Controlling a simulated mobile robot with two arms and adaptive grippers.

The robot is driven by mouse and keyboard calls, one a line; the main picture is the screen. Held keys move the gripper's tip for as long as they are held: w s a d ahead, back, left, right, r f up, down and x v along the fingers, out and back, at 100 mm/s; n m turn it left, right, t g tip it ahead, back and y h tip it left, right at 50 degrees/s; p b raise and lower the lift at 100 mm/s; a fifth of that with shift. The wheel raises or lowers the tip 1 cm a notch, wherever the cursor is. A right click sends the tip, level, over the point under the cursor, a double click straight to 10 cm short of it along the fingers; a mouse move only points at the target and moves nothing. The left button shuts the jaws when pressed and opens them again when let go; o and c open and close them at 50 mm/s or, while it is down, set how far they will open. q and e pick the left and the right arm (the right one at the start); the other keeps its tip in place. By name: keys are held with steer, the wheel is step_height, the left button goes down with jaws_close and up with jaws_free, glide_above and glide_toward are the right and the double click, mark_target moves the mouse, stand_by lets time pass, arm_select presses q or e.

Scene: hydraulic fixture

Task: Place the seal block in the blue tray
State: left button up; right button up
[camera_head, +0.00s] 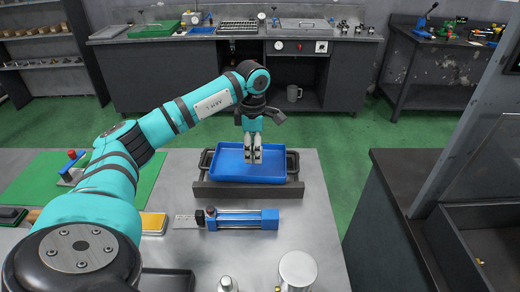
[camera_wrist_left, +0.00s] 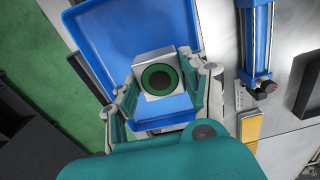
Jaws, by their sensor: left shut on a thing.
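The seal block is a grey metal block (camera_wrist_left: 153,72) with a green ring around a dark round hole. In the left wrist view it sits between the fingers of my left gripper (camera_wrist_left: 163,98), which is shut on it. In the head view my left gripper (camera_head: 253,155) points down over the blue tray (camera_head: 222,166). The blue tray also shows behind the block in the left wrist view (camera_wrist_left: 105,45). I cannot tell whether the block touches the tray floor. My right gripper is not in view.
A blue hydraulic cylinder (camera_head: 240,219) lies on the metal table in front of the tray. A dark bar (camera_head: 248,192) runs along the tray's near side. Metal cylinders (camera_head: 297,270) stand at the near edge. A green mat (camera_head: 45,176) lies at the left.

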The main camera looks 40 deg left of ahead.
arm_select(q)
steer(key=shift+w+f, duration=0.15)
steer(key=shift+w, duration=1.1)
step_height(320, 180, down, 3)
steer(key=shift+s+r+p, duration=0.1)
steer(key=shift+r+p, duration=0.05)
steer(key=shift+p, duration=0.65)
steer(key=shift+f, duration=0.4)
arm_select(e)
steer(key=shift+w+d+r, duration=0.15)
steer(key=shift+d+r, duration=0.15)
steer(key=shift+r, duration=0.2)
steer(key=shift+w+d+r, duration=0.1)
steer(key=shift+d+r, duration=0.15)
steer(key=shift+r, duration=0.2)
arm_select(q)
steer(key=shift+f, duration=0.2)
steer(key=o, duration=1.2)
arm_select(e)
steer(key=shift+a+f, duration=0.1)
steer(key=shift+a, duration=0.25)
arm_select(q)
steer(key=shift+o, duration=0.2)
steer(key=shift+r, duration=0.1)
